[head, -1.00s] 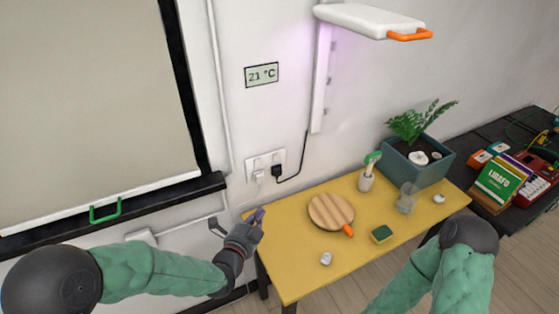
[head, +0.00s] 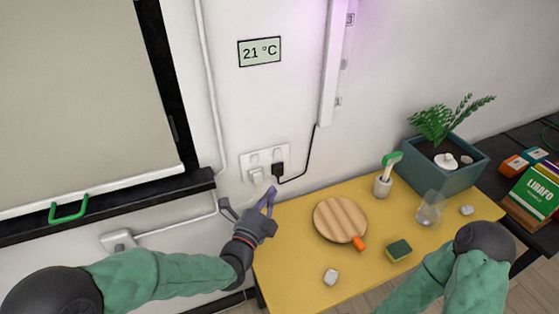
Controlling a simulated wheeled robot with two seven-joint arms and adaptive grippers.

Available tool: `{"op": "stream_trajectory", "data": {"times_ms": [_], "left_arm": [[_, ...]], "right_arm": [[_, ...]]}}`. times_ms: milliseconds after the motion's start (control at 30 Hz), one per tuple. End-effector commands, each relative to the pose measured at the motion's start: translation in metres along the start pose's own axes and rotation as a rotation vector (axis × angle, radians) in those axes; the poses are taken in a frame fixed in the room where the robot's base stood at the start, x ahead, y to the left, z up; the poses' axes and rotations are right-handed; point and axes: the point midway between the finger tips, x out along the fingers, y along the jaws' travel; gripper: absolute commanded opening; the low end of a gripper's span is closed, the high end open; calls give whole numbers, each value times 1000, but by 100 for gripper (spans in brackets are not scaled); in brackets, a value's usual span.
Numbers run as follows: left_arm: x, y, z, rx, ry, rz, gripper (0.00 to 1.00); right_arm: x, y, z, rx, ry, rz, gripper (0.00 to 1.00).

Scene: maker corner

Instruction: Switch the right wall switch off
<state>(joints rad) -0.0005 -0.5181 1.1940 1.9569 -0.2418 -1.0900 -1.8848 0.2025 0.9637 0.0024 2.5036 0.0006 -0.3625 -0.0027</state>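A white wall plate (head: 245,163) is on the wall above the table's back left corner. It carries a left switch (head: 254,159) and a right switch (head: 277,154), each above a socket. Whether either rocker is pressed is too small to tell. A white plug (head: 256,175) sits below the left switch and a black plug (head: 278,169) with a cord sits below the right one. My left gripper (head: 247,201) is open and empty, a little below the plate in the picture, with its fingers spread and pointing up. My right gripper is out of view; only its arm shows.
The yellow table (head: 300,214) holds a round wooden board (head: 340,219), a sponge (head: 398,250), a cup with a brush (head: 382,186), a clear glass (head: 430,209) and a planter (head: 447,177). A black ledge (head: 110,208) with a green handle (head: 69,209) is at left.

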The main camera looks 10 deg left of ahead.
Motion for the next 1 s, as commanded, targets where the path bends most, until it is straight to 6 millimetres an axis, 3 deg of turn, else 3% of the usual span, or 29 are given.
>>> {"op": "stream_trajectory", "data": {"times_ms": [267, 833, 1000], "left_arm": [[7, 1, 0, -1, 1, 1, 0], [103, 3, -1, -2, 1, 1, 0], [118, 3, 19, -1, -2, 2, 0]], "right_arm": [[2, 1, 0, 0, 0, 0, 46], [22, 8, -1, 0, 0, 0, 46], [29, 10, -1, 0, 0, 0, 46]]}}
